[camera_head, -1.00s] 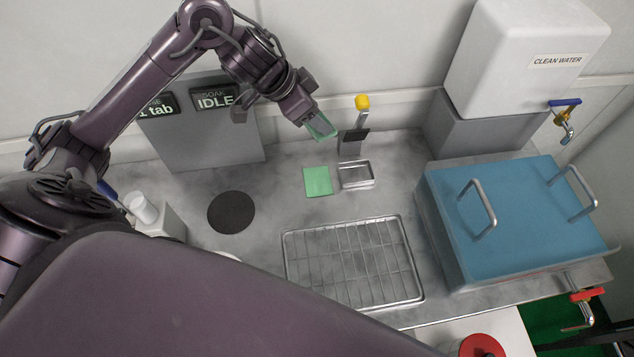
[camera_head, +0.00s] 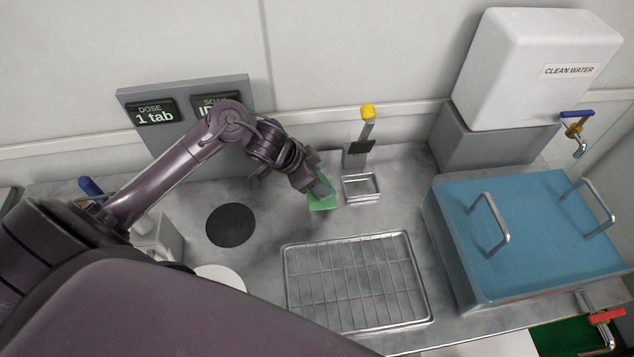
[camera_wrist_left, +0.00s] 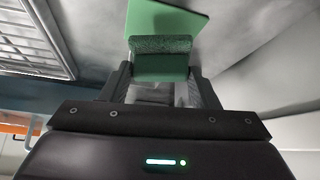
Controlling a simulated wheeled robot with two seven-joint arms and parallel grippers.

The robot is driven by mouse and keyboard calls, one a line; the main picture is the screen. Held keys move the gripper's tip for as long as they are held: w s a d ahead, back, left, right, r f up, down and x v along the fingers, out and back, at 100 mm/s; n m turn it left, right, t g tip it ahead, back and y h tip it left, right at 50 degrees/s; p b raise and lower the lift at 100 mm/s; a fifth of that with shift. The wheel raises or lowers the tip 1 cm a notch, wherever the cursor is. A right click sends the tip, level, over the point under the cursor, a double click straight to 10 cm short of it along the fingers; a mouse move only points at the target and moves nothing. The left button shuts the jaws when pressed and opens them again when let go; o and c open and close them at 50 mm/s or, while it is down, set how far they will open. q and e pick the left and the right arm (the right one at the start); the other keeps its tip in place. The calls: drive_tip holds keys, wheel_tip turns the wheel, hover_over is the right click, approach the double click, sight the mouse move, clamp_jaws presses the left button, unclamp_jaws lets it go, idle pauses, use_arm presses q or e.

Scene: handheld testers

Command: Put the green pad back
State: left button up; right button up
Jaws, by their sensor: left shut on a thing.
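My left gripper (camera_head: 318,188) is low over a flat green square (camera_head: 324,205) on the counter. In the left wrist view the gripper is shut on the green pad (camera_wrist_left: 160,65), a small block with a darker, rough-looking strip. The flat green square (camera_wrist_left: 168,20) shows just beyond the pad in that view. The gripper hides part of the square in the head view. I cannot tell whether the pad touches the square. My right gripper is not in view.
A small metal tray (camera_head: 361,188) and a yellow-topped lever (camera_head: 367,112) stand close to the right of the gripper. A wire rack (camera_head: 357,283) lies in front. A black disc (camera_head: 230,225) is to the left. A blue-lidded tank (camera_head: 530,235) stands at right.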

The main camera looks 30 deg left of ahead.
use_arm(q)
drive_tip(key=shift+f, duration=1.1)
drive_tip(key=shift+f, duration=0.1)
drive_tip(key=o, duration=1)
drive_tip(key=shift+o, duration=0.2)
drive_tip(key=p+v, duration=0.1)
drive_tip(key=v, duration=1.1)
drive_tip(key=shift+s, duration=0.1)
